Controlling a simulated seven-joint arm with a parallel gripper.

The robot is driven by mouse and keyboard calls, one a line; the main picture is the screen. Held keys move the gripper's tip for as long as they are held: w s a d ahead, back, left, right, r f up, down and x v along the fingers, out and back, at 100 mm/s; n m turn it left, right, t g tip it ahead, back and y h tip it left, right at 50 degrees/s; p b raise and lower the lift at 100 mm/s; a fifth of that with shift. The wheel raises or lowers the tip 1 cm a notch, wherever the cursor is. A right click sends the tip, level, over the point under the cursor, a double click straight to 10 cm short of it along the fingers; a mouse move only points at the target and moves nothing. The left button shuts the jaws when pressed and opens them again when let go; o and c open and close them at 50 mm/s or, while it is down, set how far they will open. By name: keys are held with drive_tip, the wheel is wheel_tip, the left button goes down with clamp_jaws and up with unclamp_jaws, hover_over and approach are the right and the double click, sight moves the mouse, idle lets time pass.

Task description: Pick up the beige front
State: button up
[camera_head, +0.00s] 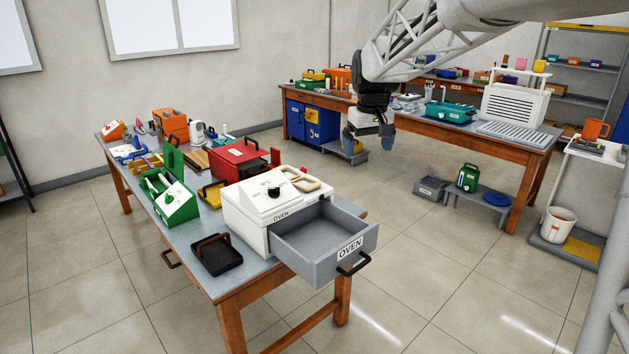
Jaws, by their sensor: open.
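The beige front (299,179), a rounded frame with openings, lies flat on top of the white oven (246,216), near its right back edge. The oven stands at the near right end of the workbench. Its grey drawer (325,245), labelled OVEN, is pulled out toward the right. My gripper (368,143) hangs in the air to the right of and higher in the picture than the beige front, well apart from it. It points down with its fingers spread and nothing between them.
Next to the beige front, a black knob (273,190) rises from the oven top. A black tray with a handle (216,254) lies left of the oven. A red box (236,160) and a green caddy (170,198) crowd the workbench behind. A second bench stands at the back.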

drive_tip(key=w+a+f+n, duration=0.1)
drive_tip(key=w+a, duration=0.1)
drive_tip(key=w, duration=0.4)
drive_tip(key=w+a+f, duration=0.2)
drive_tip(key=w+a, duration=0.1)
drive_tip(key=w, duration=0.3)
drive_tip(key=n+g, duration=0.1)
drive_tip(key=n, duration=0.3)
hover_over(302, 184)
wheel_tip(302, 184, down, 18)
drive_tip(key=shift+s, duration=0.1)
drive_tip(key=shift+f, duration=0.15)
drive_tip(key=shift+f, duration=1.2)
drive_tip(key=shift+f, duration=0.15)
drive_tip(key=shift+d+f, duration=0.1)
drive_tip(key=shift+f, duration=2.35)
